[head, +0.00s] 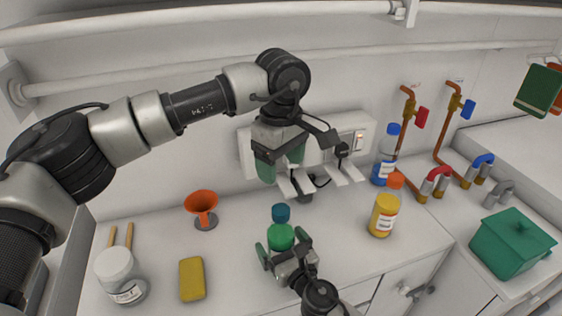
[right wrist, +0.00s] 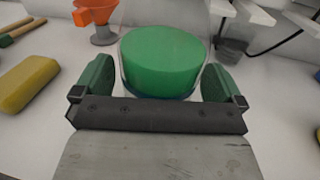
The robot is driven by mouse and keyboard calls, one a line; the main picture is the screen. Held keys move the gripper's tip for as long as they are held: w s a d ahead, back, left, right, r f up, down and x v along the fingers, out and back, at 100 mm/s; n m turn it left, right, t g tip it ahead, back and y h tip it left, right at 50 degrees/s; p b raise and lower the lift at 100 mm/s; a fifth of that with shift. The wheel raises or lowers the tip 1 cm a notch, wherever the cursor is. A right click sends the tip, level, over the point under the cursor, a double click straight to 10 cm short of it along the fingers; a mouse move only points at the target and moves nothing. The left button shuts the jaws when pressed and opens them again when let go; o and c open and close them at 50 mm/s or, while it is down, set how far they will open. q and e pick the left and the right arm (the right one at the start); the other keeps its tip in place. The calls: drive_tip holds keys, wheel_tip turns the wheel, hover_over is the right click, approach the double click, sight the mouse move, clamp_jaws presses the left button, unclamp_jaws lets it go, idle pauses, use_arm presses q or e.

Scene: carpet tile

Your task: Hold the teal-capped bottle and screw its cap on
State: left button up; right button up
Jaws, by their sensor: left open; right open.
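The teal-capped bottle (head: 281,237) stands upright on the counter, with green contents and a dark teal cap (head: 281,213) on its top. My right gripper (head: 282,246) is open, low at the bottle, with one green-padded finger on each side. In the right wrist view the green bottle body (right wrist: 165,60) sits between the two fingers, with small gaps visible at both sides; its cap is out of that view. My left gripper (head: 281,164) is open and empty, pointing down above and behind the cap. Whether the cap is seated on its thread cannot be told.
An orange funnel (head: 202,205), yellow sponge (head: 192,279) and white jar (head: 121,273) stand left. A yellow bottle (head: 384,212) and blue bottle (head: 385,160) stand right. White prongs project from the wall behind my left gripper. A teal lidded box (head: 510,245) is far right.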

drive_tip(key=b+v, duration=0.1)
drive_tip(key=v, duration=0.8)
drive_tip(key=shift+s+d+f, duration=0.1)
drive_tip(key=shift+s+d, duration=0.1)
drive_tip(key=shift+s, duration=0.1)
drive_tip(key=shift+s+d, duration=0.25)
drive_tip(key=shift+s, duration=0.15)
